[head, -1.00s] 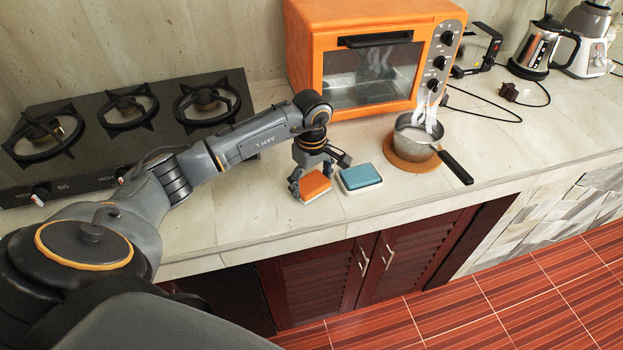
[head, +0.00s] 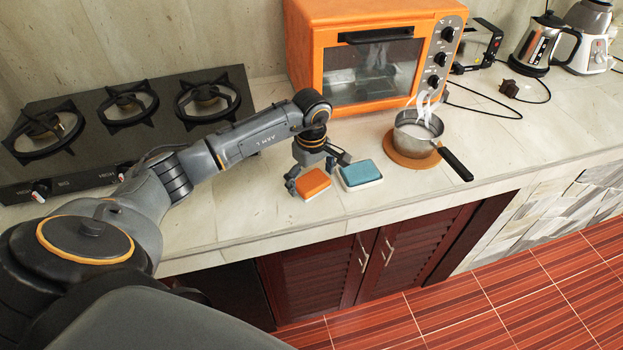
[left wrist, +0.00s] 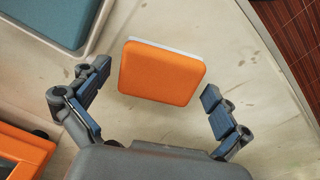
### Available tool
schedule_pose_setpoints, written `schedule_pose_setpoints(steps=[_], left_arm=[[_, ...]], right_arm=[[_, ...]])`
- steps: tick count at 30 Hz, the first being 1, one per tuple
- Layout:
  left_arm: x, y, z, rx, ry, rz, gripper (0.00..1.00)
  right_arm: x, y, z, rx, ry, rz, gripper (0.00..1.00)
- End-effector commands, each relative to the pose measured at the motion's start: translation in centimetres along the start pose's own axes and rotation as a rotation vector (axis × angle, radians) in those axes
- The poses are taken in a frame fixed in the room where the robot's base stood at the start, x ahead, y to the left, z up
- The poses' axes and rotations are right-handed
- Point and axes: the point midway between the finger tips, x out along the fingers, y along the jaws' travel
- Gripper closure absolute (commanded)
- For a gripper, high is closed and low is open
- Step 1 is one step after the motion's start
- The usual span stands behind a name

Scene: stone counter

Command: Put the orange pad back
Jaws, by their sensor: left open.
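The orange pad (head: 314,184), with a pale underside, lies on the stone counter near its front edge. It also shows in the left wrist view (left wrist: 162,72). My left gripper (head: 312,178) is just behind and above the pad. In the left wrist view its fingers (left wrist: 152,97) are spread wide, one toward each side of the pad, with gaps and no contact visible. A blue pad (head: 361,175) with a pale rim or base lies just right of the orange pad; it also shows in the left wrist view (left wrist: 52,20). My right gripper is out of view.
A steaming pot (head: 416,132) stands on a round orange-brown mat (head: 400,160), its handle pointing toward the front edge. An orange oven (head: 300,60) stands behind, a black stove (head: 90,150) at left. The counter's front left is clear.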

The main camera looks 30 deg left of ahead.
Motion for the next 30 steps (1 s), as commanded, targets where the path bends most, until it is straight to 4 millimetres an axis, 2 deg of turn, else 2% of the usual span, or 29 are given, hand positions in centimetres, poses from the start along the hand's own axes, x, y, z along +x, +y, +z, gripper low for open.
schedule_pose_setpoints(steps=[5,12,18,22,30], left_arm=[[-2.8,0.1,-0.1,0.001,0.004,0.006,0.0],[-8.1,0.1,-0.1,0.0,0.003,0.006,0.0],[-11.1,0.1,0.0,0.0,0.001,0.003,0.0],[-12.0,0.0,0.0,0.0,0.0,0.0,0.0],[-12.1,0.0,0.0,0.0,0.0,0.0,0.0]], right_arm=[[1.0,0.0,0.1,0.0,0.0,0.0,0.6],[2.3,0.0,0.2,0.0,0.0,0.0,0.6],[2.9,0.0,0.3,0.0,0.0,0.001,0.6],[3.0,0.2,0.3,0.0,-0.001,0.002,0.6],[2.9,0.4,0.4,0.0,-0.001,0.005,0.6]])
